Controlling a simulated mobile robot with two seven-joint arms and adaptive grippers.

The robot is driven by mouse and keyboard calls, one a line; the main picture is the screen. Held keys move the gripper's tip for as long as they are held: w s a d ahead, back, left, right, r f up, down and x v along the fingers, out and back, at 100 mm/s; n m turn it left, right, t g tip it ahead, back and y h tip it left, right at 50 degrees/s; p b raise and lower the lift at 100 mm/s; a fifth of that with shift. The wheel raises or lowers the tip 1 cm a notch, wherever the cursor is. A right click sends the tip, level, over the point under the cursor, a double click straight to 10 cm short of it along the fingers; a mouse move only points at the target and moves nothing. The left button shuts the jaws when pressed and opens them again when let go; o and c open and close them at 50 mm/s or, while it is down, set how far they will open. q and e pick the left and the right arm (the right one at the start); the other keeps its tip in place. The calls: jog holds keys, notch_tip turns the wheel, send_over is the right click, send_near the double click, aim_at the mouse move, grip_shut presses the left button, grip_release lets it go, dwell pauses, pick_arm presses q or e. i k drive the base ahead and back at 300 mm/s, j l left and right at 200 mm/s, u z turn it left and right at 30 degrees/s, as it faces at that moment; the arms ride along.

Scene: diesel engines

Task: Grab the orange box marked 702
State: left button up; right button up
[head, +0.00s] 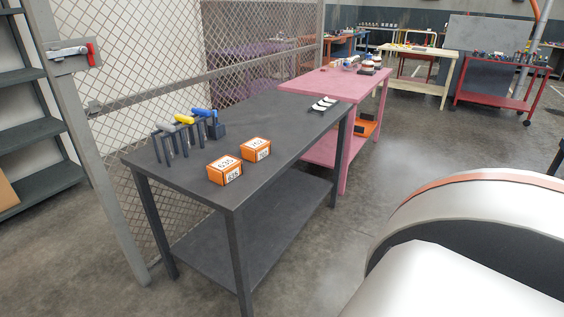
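Two small orange boxes with white number labels sit on the dark grey table (262,122) in the head view. The nearer-left orange box (211,178) has a top label that looks like 635. The other orange box (245,152), a little farther back and to the right, has labels that may read 702, but the digits are too small to be sure. The boxes stand apart, with a narrow gap between them. Neither of my grippers is in view.
A rack with blue- and yellow-handled tools (183,133) stands left of the boxes. A dark holder with white pieces (323,103) lies at the table's far end. A pink table (318,86) adjoins behind. A mesh fence (140,60) runs along the left.

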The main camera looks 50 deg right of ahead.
aim_at(256, 149)
jog(key=z, duration=1.25)
